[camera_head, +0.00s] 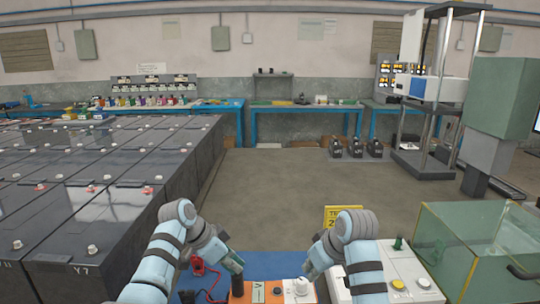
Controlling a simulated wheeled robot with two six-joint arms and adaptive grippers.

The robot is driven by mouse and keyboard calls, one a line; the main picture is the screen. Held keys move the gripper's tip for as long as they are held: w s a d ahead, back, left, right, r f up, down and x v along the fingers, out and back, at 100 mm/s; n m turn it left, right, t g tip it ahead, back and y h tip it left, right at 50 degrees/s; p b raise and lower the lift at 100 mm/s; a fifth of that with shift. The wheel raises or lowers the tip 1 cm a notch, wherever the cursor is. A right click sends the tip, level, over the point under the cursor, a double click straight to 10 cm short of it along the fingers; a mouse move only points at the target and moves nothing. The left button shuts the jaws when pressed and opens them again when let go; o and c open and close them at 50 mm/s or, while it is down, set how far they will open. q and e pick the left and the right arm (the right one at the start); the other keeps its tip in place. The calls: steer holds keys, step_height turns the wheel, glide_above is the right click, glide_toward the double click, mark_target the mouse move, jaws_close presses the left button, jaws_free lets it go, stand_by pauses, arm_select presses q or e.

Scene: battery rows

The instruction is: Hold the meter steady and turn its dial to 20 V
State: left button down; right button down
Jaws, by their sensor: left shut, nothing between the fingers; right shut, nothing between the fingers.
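The orange meter (250,297) lies on a blue surface at the bottom centre, cut off by the picture's lower edge. The dial's setting is too small to read. My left gripper (236,268) is shut and empty, just above the meter's far left edge. My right gripper (309,270) is shut and empty, close above the dial's far right side. I cannot tell whether either gripper touches the meter.
A white box (408,278) with a yellow button and a glass tank (475,262) stand to the right. A yellow sign (336,213) stands behind. Rows of dark batteries (120,215) fill the left.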

mark_target(304, 289)
steer(key=f, duration=0.6)
steer(key=shift+d, duration=0.35)
steer(key=shift+w+a, duration=0.35)
steer(key=shift+w, duration=0.15)
stand_by(0.9)
steer(key=shift+s+a, duration=0.1)
steer(key=shift+a, duration=0.15)
stand_by(0.5)
